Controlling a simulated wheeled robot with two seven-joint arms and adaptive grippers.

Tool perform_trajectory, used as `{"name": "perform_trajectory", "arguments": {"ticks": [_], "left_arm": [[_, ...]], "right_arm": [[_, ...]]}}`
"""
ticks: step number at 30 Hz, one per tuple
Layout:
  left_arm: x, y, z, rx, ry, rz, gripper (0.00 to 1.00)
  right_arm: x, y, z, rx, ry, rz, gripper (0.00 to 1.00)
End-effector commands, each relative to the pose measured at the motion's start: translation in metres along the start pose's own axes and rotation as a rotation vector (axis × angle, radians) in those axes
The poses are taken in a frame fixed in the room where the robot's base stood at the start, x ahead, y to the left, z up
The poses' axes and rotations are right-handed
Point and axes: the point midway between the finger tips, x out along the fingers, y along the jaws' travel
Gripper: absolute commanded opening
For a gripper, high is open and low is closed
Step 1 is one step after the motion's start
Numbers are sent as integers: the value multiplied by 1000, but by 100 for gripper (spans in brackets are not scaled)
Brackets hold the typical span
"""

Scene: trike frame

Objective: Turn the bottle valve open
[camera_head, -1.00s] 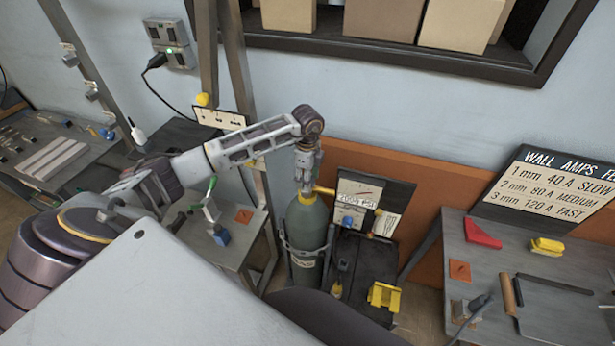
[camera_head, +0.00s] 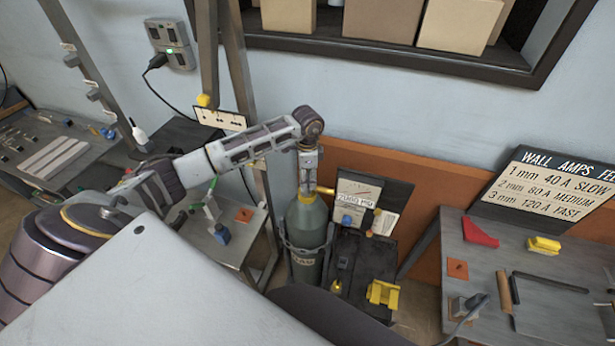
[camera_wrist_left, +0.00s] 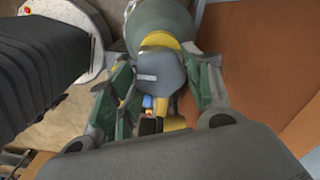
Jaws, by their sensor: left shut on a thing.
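The green gas bottle (camera_head: 306,228) stands upright in a holder in the middle of the head view. Its rounded top also shows in the left wrist view (camera_wrist_left: 160,18). My left gripper (camera_head: 308,183) reaches down from above onto the bottle's top. In the left wrist view my left gripper's green-padded fingers (camera_wrist_left: 163,92) lie on both sides of the grey valve knob (camera_wrist_left: 158,68) and are shut on it. A yellow collar (camera_wrist_left: 160,41) sits between knob and bottle. The valve is mostly hidden by the gripper in the head view. My right gripper is not in view.
A grey bench (camera_head: 480,265) is at right. A small table (camera_head: 215,243) stands at left. Orange board (camera_head: 425,200) backs the bottle.

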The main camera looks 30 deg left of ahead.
Motion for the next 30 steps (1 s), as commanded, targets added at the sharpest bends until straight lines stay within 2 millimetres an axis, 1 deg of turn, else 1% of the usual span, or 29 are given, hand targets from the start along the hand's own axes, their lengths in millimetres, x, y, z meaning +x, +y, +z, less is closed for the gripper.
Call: {"name": "perform_trajectory", "arguments": {"ticks": [1, 8, 9, 14, 25, 30], "left_arm": [[-2, -3, 1, -6, 1, -6, 26], [-2, -3, 0, -5, 2, -6, 26], [-2, -3, 1, -5, 2, -6, 52], [-2, -2, 0, -3, 1, -4, 72], [-1, -1, 0, -1, 1, -2, 72], [-8, -1, 0, -1, 2, -3, 72]], "right_arm": [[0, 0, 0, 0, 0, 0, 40], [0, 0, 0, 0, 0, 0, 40], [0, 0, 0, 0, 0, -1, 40], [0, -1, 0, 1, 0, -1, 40], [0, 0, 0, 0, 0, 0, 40], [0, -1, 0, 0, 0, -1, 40]]}}
